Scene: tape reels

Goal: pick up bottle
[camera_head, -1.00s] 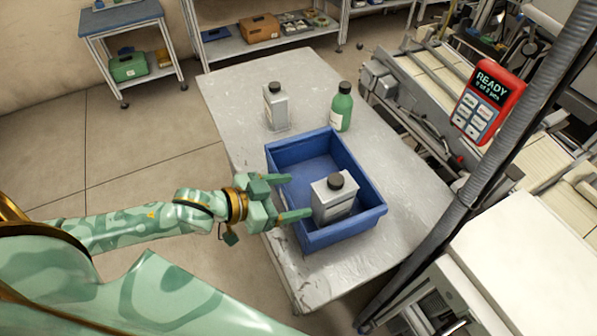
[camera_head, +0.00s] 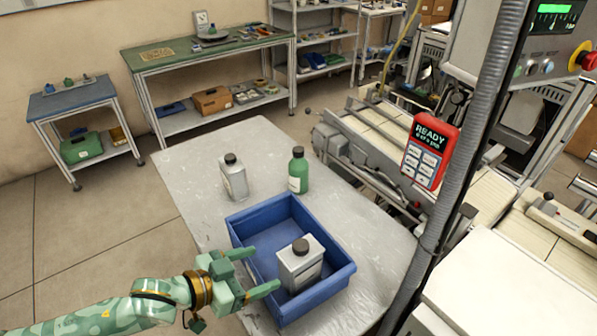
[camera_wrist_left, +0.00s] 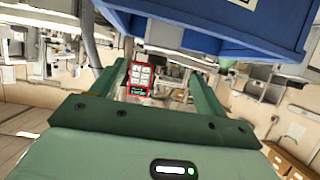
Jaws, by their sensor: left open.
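Three bottles show in the head view. A grey bottle with a dark cap (camera_head: 300,264) stands inside the blue bin (camera_head: 340,277). Another grey bottle (camera_head: 235,178) stands on the table behind the bin, and a green bottle with a white label (camera_head: 298,171) stands to its right. My left gripper (camera_head: 258,271) is open and empty at the bin's left side, its fingers pointing right toward the bin. In the left wrist view, its fingers (camera_wrist_left: 163,90) are spread with nothing between them, and the blue bin (camera_wrist_left: 190,35) fills the top. My right gripper is not in view.
The grey table (camera_head: 190,180) is clear to the left and right of the bin. A grey post (camera_head: 462,150) with a red READY panel (camera_head: 430,150) rises at the right. A conveyor machine (camera_head: 350,140) stands behind it. Shelves line the back wall.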

